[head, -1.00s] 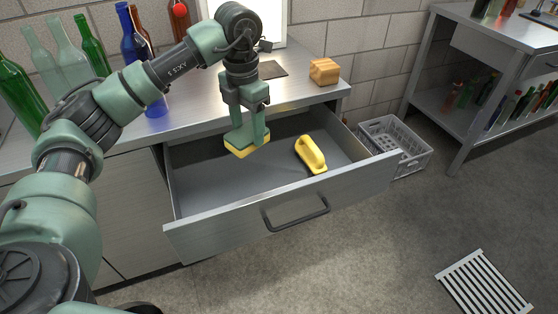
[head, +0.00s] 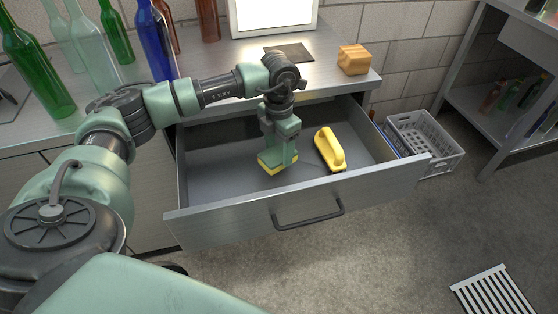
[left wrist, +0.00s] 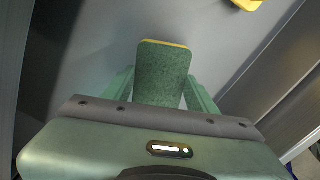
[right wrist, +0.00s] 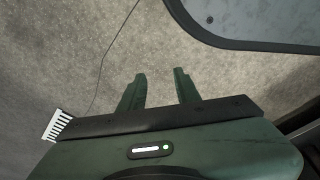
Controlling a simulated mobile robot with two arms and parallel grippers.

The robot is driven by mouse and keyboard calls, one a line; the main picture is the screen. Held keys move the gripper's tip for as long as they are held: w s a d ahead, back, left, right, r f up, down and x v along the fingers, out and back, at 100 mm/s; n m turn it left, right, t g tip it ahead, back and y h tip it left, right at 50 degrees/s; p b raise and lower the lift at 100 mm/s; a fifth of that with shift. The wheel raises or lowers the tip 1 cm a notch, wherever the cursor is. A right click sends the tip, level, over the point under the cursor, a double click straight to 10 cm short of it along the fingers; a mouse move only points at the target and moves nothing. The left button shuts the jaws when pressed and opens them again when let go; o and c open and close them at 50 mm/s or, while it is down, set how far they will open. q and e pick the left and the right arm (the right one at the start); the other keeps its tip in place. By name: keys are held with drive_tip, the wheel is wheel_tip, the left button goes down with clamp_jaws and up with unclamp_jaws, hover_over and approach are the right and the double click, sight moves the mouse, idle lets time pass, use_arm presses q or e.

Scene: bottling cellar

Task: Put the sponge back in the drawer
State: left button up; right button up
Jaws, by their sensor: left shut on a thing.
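The sponge (head: 266,167) is green on top with a yellow layer below. My left gripper (head: 277,160) is shut on it and holds it low inside the open drawer (head: 215,165). The sponge also shows in the left wrist view (left wrist: 162,72), between the two fingers. I cannot tell whether it touches the drawer floor. A yellow brush-like tool with a handle (head: 329,148) lies in the drawer to the right of the sponge. My right gripper (right wrist: 160,90) shows only in the right wrist view, open and empty above the floor.
On the counter stand several bottles, including a blue one (head: 155,40), a dark mat (head: 289,53) and a wooden block (head: 354,59). A grey crate (head: 425,143) is on the floor right of the drawer. A floor grate (head: 492,292) lies at the lower right.

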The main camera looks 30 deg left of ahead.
sight(279, 153)
use_arm(q)
wheel_tip(279, 153, down, 4)
drive_tip(key=shift+f, duration=0.35)
use_arm(e)
drive_tip(key=shift+w+r, duration=0.65)
drive_tip(key=shift+r, duration=0.1)
drive_tip(key=shift+s+f, duration=0.1)
use_arm(q)
drive_tip(key=o, duration=1.2)
use_arm(e)
drive_tip(key=shift+r, duration=0.25)
use_arm(q)
wheel_tip(279, 153, up, 12)
drive_tip(key=shift+r+p, duration=0.1)
drive_tip(key=shift+p, duration=0.25)
use_arm(e)
drive_tip(key=s+f, duration=0.2)
drive_tip(key=f, duration=0.1)
drive_tip(key=shift+s+d+f, duration=0.15)
drive_tip(key=shift+s+f, duration=0.05)
